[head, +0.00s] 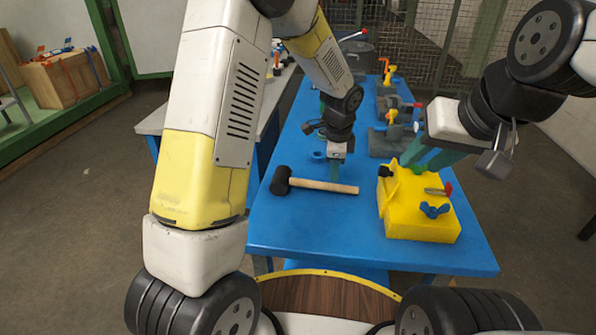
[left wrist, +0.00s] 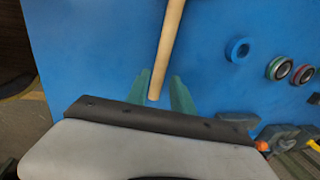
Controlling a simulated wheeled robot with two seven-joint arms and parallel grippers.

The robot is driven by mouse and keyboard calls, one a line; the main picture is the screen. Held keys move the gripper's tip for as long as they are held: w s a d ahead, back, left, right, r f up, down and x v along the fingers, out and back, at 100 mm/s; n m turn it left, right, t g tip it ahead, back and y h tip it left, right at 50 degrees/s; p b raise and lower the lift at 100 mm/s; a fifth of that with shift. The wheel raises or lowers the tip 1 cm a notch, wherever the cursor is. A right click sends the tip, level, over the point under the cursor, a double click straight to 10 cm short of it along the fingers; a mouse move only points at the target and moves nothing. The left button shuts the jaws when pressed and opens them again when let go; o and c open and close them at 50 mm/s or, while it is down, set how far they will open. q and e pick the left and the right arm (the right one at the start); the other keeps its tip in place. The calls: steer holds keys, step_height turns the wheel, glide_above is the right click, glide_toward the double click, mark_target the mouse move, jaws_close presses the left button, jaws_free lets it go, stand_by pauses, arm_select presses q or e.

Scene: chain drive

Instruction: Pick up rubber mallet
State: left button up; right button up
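The rubber mallet (head: 322,185) lies flat on the blue table, its black head at the left and its pale wooden handle pointing right. In the left wrist view the bare handle (left wrist: 168,45) runs down from the top edge, and the head is out of frame. My left gripper (head: 336,176) is low over the handle, pointing down. Its green fingers (left wrist: 160,88) are spread, one on each side of the handle near its end, and do not look closed on it. My right gripper (head: 424,160) has its green fingers apart, just over the back of the yellow block.
The yellow block (head: 420,230) stands right of the mallet with a blue wing nut (head: 435,210) on it. A blue ring (left wrist: 237,50) lies behind my left gripper. Grey fixtures (head: 388,142) line the table's right side. The table front (head: 310,235) is clear.

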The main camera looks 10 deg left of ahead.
mark_target(332, 185)
arm_select(q)
steer(key=f, duration=0.2)
steer(key=w+f, duration=0.1)
steer(key=f, duration=0.4)
steer(key=shift+w+a, duration=0.2)
steer(key=shift+w, duration=0.05)
steer(key=shift+r, duration=0.1)
jaws_close()
stand_by(1.0)
